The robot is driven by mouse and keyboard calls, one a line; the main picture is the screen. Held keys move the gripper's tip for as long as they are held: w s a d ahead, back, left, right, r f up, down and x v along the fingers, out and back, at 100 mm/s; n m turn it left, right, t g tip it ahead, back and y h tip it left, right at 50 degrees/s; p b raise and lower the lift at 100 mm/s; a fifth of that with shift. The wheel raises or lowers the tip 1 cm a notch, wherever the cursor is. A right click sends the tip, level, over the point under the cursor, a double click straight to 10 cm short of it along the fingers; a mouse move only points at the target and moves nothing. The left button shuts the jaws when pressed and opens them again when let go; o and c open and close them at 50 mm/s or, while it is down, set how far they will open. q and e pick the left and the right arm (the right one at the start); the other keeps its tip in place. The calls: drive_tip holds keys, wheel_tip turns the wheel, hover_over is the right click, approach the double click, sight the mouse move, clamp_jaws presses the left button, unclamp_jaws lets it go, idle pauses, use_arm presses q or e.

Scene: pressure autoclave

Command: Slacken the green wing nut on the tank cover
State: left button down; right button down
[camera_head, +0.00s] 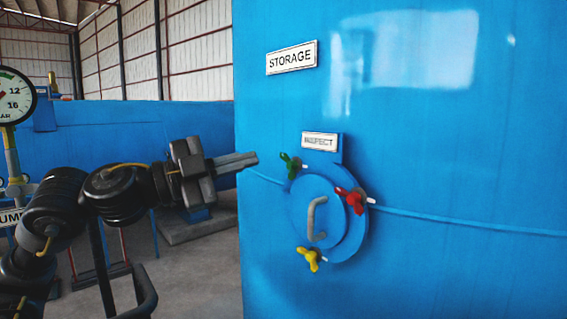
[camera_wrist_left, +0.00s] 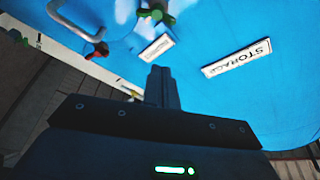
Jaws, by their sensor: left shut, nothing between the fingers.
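The green wing nut (camera_head: 290,165) sits at the upper left of the round blue tank cover (camera_head: 315,210) in the head view. A red wing nut (camera_head: 352,199) is at the cover's upper right and a yellow one (camera_head: 311,258) at its lower left. My left gripper (camera_head: 256,158) is shut and empty, pointing right, to the left of the green wing nut and apart from it in the picture. In the left wrist view the shut fingers (camera_wrist_left: 160,70) point up toward the green wing nut (camera_wrist_left: 157,12), which is near the top edge. My right gripper is out of view.
The cover has a grey handle (camera_head: 312,218). An INSPECT plate (camera_head: 320,140) stands just above it, and a STORAGE sign (camera_head: 292,58) is higher on the blue tank (camera_head: 430,140). A thin blue pipe (camera_head: 450,220) runs along the tank wall. A pressure gauge (camera_head: 14,97) is at far left.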

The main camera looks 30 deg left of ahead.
sight(291, 165)
use_arm(q)
drive_tip(key=p+x, duration=0.6)
drive_tip(key=x, duration=0.4)
drive_tip(key=a+f, duration=0.2)
drive_tip(key=a, duration=0.1)
drive_tip(key=shift+w+b, duration=0.3)
drive_tip(key=shift+w, duration=0.05)
